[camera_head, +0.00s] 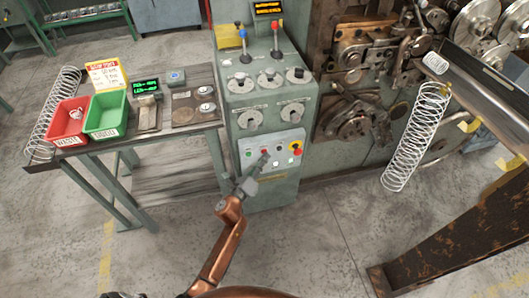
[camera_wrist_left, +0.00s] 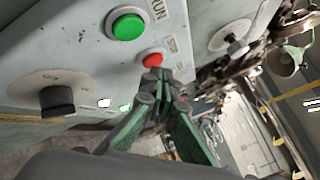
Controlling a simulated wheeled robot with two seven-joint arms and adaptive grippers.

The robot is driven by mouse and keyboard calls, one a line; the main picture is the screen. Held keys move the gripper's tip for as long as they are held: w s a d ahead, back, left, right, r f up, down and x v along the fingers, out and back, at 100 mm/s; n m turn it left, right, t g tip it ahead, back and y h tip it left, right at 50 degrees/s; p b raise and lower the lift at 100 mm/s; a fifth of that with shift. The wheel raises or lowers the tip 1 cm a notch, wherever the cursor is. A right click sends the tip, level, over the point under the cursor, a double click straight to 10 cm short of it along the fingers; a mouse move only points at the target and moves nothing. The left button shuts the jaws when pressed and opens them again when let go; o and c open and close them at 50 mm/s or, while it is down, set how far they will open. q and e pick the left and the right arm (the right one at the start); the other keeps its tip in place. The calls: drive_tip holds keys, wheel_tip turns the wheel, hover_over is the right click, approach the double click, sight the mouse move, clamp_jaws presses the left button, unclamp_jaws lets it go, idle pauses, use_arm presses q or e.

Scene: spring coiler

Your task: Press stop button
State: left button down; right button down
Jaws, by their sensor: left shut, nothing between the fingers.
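The grey control panel (camera_head: 272,150) is on the front of the green machine cabinet. A red button (camera_wrist_left: 152,60) sits on it beside a larger green button (camera_wrist_left: 127,26) labelled RUN. The red button also shows in the head view (camera_head: 264,152). In the head view the left gripper (camera_head: 264,158) is in front of the panel. My right gripper is out of view.
A red and yellow mushroom button (camera_head: 296,147) is at the panel's right. Knobs (camera_head: 249,121) and levers (camera_head: 275,45) are above. A bench (camera_head: 175,128) with red and green bins stands left. A coiled spring (camera_head: 415,140) hangs right. The floor between is clear.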

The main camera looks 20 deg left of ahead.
use_arm(q)
drive_tip(key=shift+w+a, duration=0.2)
drive_tip(key=shift+w, duration=0.1)
idle(0.7)
drive_tip(key=shift+s, duration=0.1)
drive_tip(key=shift+s+d, duration=0.45)
drive_tip(key=shift+s, duration=0.15)
drive_tip(key=s+d, duration=0.1)
drive_tip(key=s, duration=0.1)
drive_tip(key=s+d, duration=0.1)
drive_tip(key=s, duration=0.1)
drive_tip(key=shift+d, duration=0.4)
idle(0.9)
